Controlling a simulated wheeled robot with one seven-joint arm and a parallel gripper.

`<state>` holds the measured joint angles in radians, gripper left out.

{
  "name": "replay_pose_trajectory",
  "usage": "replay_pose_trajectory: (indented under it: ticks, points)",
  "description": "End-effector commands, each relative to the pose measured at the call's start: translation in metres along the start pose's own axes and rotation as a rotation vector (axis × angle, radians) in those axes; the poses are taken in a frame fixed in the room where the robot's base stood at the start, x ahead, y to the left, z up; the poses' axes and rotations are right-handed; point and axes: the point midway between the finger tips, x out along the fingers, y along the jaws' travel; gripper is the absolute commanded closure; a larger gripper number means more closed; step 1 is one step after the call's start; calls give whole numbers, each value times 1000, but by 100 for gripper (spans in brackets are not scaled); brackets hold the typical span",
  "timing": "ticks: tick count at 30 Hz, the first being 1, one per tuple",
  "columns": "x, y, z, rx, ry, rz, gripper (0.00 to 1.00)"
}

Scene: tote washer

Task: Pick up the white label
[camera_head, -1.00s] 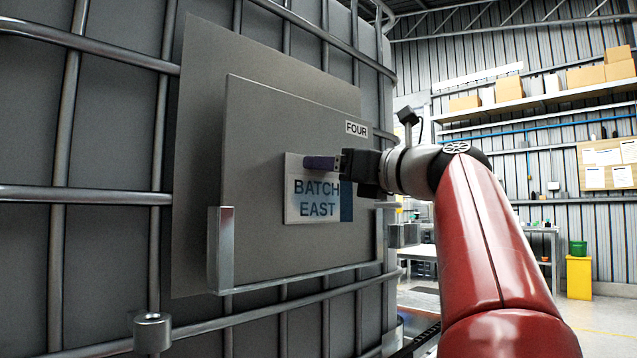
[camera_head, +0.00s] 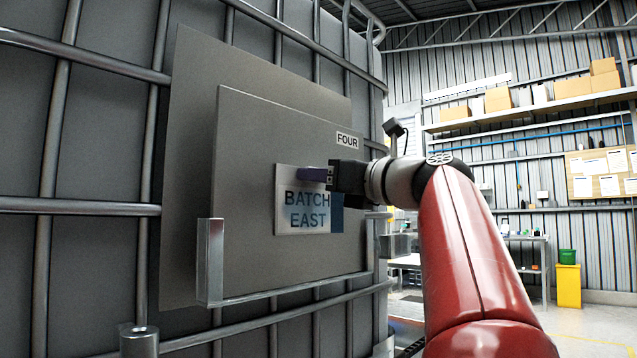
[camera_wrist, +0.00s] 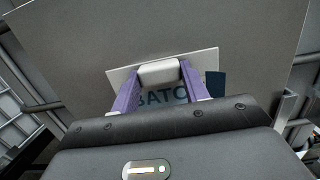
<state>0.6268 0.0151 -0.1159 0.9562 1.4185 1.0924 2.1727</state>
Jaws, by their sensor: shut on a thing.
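The white label (camera_head: 303,214) reads "BATCH EAST" in dark blue, with a blue strip at its right edge. It lies flat against a grey panel (camera_head: 250,250), below a small "FOUR" tag (camera_head: 347,140). My gripper (camera_head: 312,174) is at the label's upper part, its purple fingers reaching in from the right. In the wrist view my gripper (camera_wrist: 157,80) has a finger on each side of a pale block at the label's top and is shut on it. The block appears to be part of the label (camera_wrist: 168,98). The fingers hide part of the lettering.
A larger grey sheet (camera_head: 185,130) stands behind the panel. Metal bars (camera_head: 70,207) cross the dark wall, and a bracket (camera_head: 210,262) holds the panel's lower left corner. Shelves with boxes (camera_head: 572,83), a bench and a yellow bin (camera_head: 568,287) stand far right, with open floor before them.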

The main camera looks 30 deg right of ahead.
Motion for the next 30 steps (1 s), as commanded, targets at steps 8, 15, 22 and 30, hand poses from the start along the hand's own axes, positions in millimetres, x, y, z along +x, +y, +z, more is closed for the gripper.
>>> replay_pose_trajectory:
  ticks: [8,15,22,30]
  points:
    - [2,0,34,-2,-3,0,79]
    - [8,0,74,-2,-4,0,79]
    - [-41,0,77,-3,-3,-7,79]
    - [-122,-1,89,-2,-4,-7,79]
